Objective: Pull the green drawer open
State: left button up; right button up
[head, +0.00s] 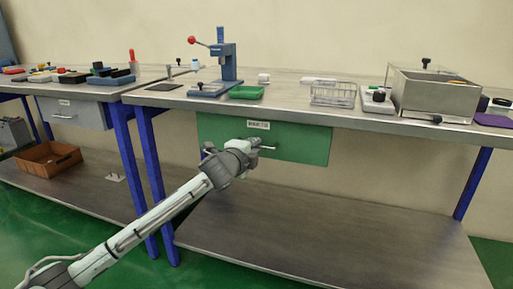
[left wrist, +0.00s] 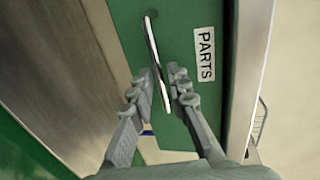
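The green drawer (head: 305,146) hangs under the right-hand bench, its front close beneath the bench top; it looks shut. A white label shows on its front, reading PARTS in the left wrist view, where the drawer front (left wrist: 190,22) also shows. The pale bar handle (head: 268,148) is mostly hidden by my left gripper (head: 258,143) in the head view. In the left wrist view the handle (left wrist: 152,42) runs between the fingers of my left gripper (left wrist: 160,82). The fingers are apart, with a gap on the right finger's side; contact on the left is unclear. My right gripper is not in view.
A lower shelf (head: 320,235) lies below the drawer. Blue legs stand to the left.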

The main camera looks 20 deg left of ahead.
pick_arm(q)
jog(key=shift+x, duration=0.75)
grip_shut()
